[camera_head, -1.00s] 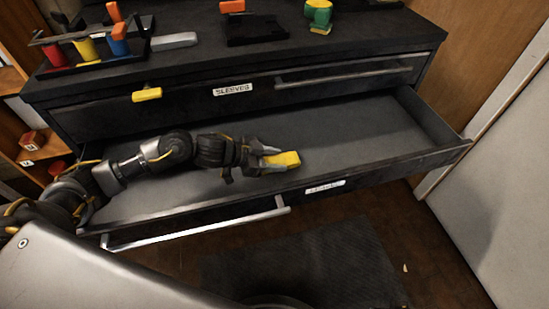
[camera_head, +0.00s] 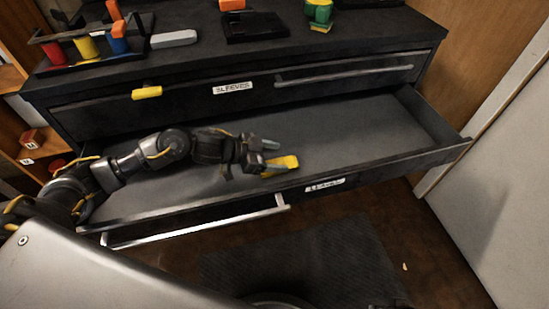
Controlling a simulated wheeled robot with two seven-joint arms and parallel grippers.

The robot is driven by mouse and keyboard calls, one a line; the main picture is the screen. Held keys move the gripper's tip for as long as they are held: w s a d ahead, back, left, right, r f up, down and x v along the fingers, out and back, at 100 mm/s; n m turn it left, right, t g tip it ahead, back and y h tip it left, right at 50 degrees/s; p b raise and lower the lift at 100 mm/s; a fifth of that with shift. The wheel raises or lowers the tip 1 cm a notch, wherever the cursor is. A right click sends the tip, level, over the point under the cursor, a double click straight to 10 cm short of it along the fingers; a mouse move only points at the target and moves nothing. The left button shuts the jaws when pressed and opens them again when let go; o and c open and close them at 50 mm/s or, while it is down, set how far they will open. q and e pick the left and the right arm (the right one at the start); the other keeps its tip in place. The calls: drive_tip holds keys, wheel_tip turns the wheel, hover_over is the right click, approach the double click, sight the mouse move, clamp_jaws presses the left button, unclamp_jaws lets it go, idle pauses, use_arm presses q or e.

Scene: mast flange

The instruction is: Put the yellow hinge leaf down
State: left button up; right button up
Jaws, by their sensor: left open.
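The yellow hinge leaf (camera_head: 281,165) is in the open drawer (camera_head: 370,130), near its front wall and just right of the middle. My left gripper (camera_head: 262,157) comes in from the left over the drawer. Its fingers are open, one on the far side of the leaf and one close to its left end. I cannot tell whether a finger still touches the leaf. My right gripper is not in view.
The drawer floor right of the leaf is bare. A closed drawer labelled SLEEVES (camera_head: 232,88) is above, with a yellow piece (camera_head: 147,92) at its front. The cabinet top holds a rack (camera_head: 92,48), a black block (camera_head: 255,27) and a green part (camera_head: 319,13).

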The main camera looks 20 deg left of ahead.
use_arm(q)
drive_tip(key=p+v, duration=0.1)
drive_tip(key=v, duration=1.1)
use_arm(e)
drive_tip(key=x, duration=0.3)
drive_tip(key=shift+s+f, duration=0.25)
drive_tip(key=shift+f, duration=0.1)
